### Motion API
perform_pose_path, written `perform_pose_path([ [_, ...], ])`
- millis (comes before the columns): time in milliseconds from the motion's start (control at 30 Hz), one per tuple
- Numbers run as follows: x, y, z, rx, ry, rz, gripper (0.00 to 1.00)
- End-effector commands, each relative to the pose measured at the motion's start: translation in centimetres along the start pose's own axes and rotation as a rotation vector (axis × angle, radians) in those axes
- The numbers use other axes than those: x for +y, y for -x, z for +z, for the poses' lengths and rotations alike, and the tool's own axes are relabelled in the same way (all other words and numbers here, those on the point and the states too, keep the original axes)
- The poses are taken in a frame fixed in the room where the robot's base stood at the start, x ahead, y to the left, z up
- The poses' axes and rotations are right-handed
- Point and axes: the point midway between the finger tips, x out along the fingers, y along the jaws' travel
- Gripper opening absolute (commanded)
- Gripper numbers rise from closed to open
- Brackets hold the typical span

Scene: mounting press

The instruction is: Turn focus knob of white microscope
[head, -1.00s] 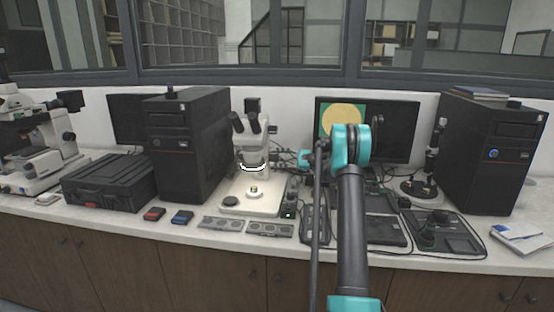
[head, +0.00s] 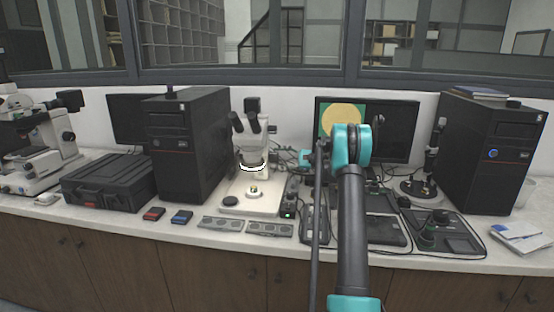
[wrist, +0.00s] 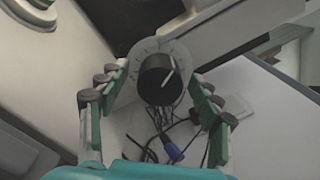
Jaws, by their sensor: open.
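The white microscope (head: 266,143) stands on the bench left of my arm, with black eyepieces, a lit ring under its head and a pale base plate. In the wrist view a round black knob (wrist: 154,80) with a white pointer line sits on a pale graduated dial. My gripper (wrist: 160,76) is open, its teal fingers on either side of the knob. I see gaps between the fingertips and the knob, but cannot tell their depth. In the head view my wrist hides most of the gripper, and the knob cannot be made out.
A black computer tower (head: 187,145) stands close left of the microscope. A monitor (head: 393,130) is behind my arm. Loose cables with a blue plug (wrist: 174,152) lie below the knob. Flat grey panels (head: 270,229) and small boxes (head: 181,217) lie along the front edge.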

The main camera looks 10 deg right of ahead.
Motion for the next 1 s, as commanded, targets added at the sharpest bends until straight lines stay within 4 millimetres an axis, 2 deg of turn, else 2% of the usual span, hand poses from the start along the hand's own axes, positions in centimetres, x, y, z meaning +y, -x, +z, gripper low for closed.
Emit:
perform_pose_path([
  [400, 0.0, 7.8, -0.1, 0.003, 0.0, -0.002, 0.64],
  [533, 0.0, 9.8, 0.0, 0.002, 0.0, -0.002, 0.64],
  [733, 0.0, 11.4, 0.0, 0.0, 0.0, 0.0, 0.64],
  [1000, 0.0, 11.5, 0.0, 0.0, 0.0, 0.0, 0.64],
])
